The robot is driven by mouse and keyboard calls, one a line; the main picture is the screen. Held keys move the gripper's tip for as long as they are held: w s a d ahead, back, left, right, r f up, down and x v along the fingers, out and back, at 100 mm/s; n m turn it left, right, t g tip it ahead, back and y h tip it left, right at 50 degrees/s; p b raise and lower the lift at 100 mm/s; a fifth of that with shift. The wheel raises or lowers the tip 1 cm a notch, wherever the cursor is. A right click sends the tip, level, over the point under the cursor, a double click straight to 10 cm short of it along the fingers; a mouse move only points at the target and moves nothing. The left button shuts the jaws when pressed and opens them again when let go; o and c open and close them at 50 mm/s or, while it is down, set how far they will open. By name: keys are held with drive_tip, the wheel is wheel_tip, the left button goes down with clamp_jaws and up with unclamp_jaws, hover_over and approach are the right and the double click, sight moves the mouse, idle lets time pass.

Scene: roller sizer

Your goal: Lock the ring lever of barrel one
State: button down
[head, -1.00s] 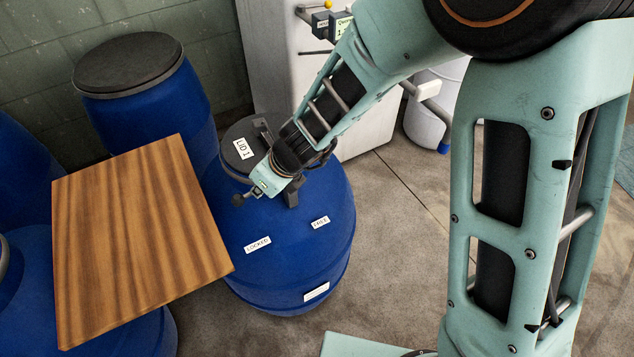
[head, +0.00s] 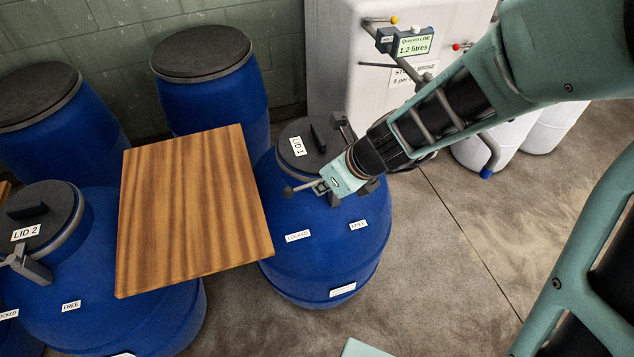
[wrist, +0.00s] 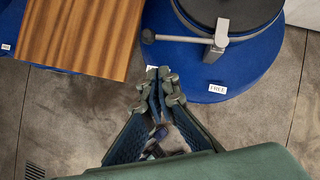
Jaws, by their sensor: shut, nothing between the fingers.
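Barrel one is blue (head: 335,260), with a dark lid marked LID 1 (head: 320,137). Its grey ring lever (wrist: 217,42) has a thin handle reaching left to a dark knob (wrist: 148,37); the knob also shows in the head view (head: 287,191). The FREE label (wrist: 217,87) is near the lever's bracket. The LOCKED label (head: 298,236) is further left, and my fingers partly cover it in the wrist view. My gripper (wrist: 160,88) is shut and empty, its tips below the handle in the wrist view, apart from it. My wrist hides part of the lever in the head view.
A wooden board (head: 190,215) stands close to the left of barrel one. Barrel two, marked LID 2 (head: 75,285), is beyond it, with other blue barrels behind. A white cabinet (head: 340,60) is at the back. The floor to the right (head: 450,260) is clear.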

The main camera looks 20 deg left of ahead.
drive_tip(key=shift+v, duration=1.1)
drive_tip(key=shift+s+a, duration=0.1)
drive_tip(key=shift+s, duration=0.1)
